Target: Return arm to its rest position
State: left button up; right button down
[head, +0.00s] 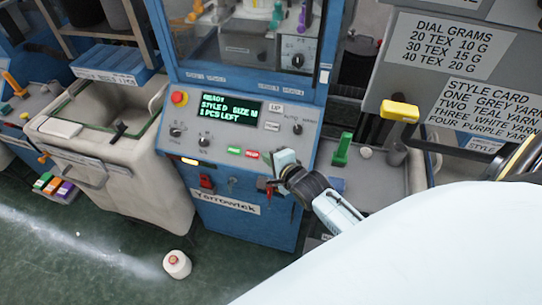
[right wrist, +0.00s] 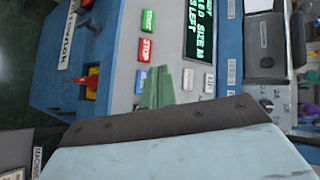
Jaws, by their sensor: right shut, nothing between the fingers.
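My right gripper (head: 284,163) is in front of the lower right of the blue knitting machine's control panel (head: 222,147), beside the red stop button (head: 252,154). In the right wrist view its green fingers (right wrist: 158,88) are together with nothing between them, close to the stop button (right wrist: 145,49) and the green start button (right wrist: 147,21). I cannot tell whether they touch the panel. My right arm comes in from the right. My left gripper is not in view. The lit display (head: 229,109) shows green text including "STYLE D SIZE M".
A grey bin (head: 92,132) stands left of the machine. A yarn cone (head: 177,264) stands on the green floor. To the right are a grey shelf with a green handle (head: 342,149), a yellow-handled bar (head: 400,111) and a style card sign (head: 492,110). Open floor lies at the lower left.

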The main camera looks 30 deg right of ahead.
jog(key=shift+f, duration=0.1)
dwell(0.6)
jog(key=s+a+f+n+g+b, duration=0.1)
jog(key=s+f+n+g+b, duration=0.25)
jog(key=f, duration=0.75)
jog(key=s+a+f+n+g+b, duration=0.15)
jog(key=s+f+n, duration=0.25)
jog(key=s+f, duration=0.5)
jog(key=s+f+n+g+b, duration=0.1)
jog(key=s+f+n+b, duration=0.25)
jog(key=f, duration=0.95)
jog(key=s+f+n+g+b, duration=0.3)
jog(key=s+f+n, duration=0.2)
jog(key=s+f, duration=0.4)
jog(key=s+a+f+n+g+b, duration=0.1)
jog(key=s+f+n+g+b, duration=0.2)
jog(key=s+f, duration=0.6)
jog(key=s+n+b, duration=0.1)
jog(key=s+n, duration=0.1)
jog(key=s, duration=0.6)
jog(key=shift+s+a+n, duration=0.2)
jog(key=shift+s+n, duration=0.05)
jog(key=shift+n, duration=0.15)
